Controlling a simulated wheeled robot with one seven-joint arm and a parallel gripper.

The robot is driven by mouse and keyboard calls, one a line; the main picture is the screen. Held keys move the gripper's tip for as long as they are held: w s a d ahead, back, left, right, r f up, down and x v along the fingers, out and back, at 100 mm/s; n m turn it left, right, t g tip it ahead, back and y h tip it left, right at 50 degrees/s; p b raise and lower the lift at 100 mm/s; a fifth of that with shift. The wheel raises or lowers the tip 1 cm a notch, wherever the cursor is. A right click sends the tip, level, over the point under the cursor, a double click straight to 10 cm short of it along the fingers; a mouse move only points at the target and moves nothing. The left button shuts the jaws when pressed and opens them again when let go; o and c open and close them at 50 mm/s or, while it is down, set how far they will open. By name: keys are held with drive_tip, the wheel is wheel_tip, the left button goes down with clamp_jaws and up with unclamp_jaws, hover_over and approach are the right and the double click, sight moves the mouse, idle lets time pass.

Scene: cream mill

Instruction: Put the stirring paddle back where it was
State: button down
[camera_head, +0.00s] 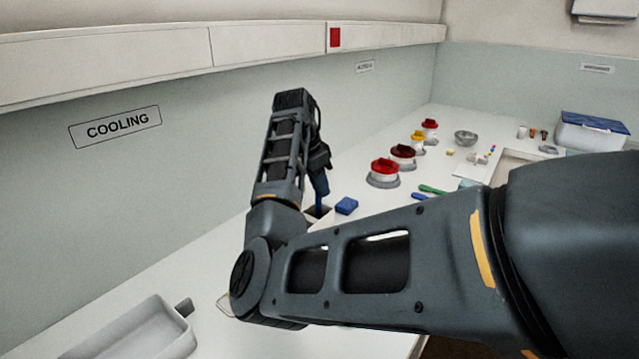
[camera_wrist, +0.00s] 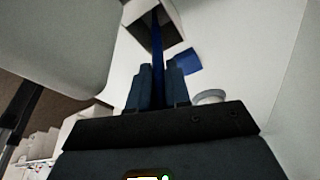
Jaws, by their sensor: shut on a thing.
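The stirring paddle (camera_wrist: 157,42) is a long, thin blue piece. My gripper (camera_wrist: 159,72) is shut on it, with a finger on either side. In the wrist view the paddle runs away from the fingers to the dark mouth of a square pale holder (camera_wrist: 172,22). I cannot tell how deep its far end sits, or whether it touches the walls. In the head view my gripper (camera_head: 321,186) points down over the holder (camera_head: 313,213) on the counter. My arm hides part of the holder there, and the paddle is hard to tell from the fingers.
A blue block (camera_head: 346,206) lies just right of the holder. A grey tray (camera_head: 140,335) is at the front left. The counter between tray and holder is mostly clear.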

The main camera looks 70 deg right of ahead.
drive_tip(key=shift+f, duration=0.1)
drive_tip(key=c, duration=1.1)
unclamp_jaws()
drive_tip(key=b+v, duration=0.1)
drive_tip(key=v, duration=1.1)
drive_tip(key=shift+b, duration=0.4)
